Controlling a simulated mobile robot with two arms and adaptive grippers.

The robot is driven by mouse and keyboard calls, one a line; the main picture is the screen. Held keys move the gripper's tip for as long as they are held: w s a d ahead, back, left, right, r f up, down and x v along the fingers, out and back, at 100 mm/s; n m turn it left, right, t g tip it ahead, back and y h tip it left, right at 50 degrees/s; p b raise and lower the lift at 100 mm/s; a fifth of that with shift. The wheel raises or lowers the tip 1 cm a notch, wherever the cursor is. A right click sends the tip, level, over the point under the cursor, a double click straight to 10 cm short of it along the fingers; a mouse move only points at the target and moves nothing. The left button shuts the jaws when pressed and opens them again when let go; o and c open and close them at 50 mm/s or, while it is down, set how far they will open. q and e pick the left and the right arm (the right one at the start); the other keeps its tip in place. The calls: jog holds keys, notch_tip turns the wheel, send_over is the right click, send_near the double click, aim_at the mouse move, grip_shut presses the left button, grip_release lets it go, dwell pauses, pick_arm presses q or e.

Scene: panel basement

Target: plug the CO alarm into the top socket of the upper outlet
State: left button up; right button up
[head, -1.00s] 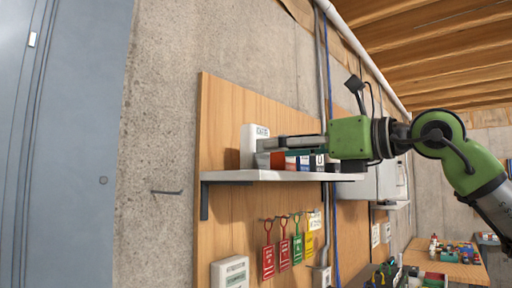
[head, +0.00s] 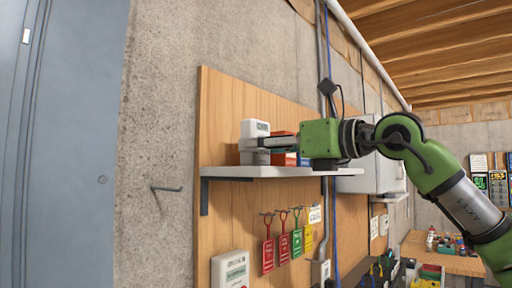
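A white box-shaped device with dark print at its top (head: 255,128), which looks like the CO alarm, stands upright at the left end of a wall shelf (head: 262,172). My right gripper (head: 262,146) reaches in from the right just above the shelf, its fingers at the lower part of this device. The fingers overlap the device, and I cannot tell whether they are closed on it. My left gripper is not in view. I cannot make out the upper outlet or its top socket for sure.
Small boxes, one orange-red (head: 284,150), stand on the shelf behind my gripper. Coloured tags (head: 283,246) hang below it. Another white device (head: 230,270) is on the wooden panel (head: 222,110) lower left. A hook (head: 166,189) sticks out of the concrete.

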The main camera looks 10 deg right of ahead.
aim_at(263, 131)
jog(key=shift+r, duration=0.2)
dwell(0.4)
jog(key=shift+r+p, duration=1.2)
jog(key=shift+r, duration=0.15)
jog(key=shift+d+f, duration=0.1)
jog(key=shift+d, duration=0.05)
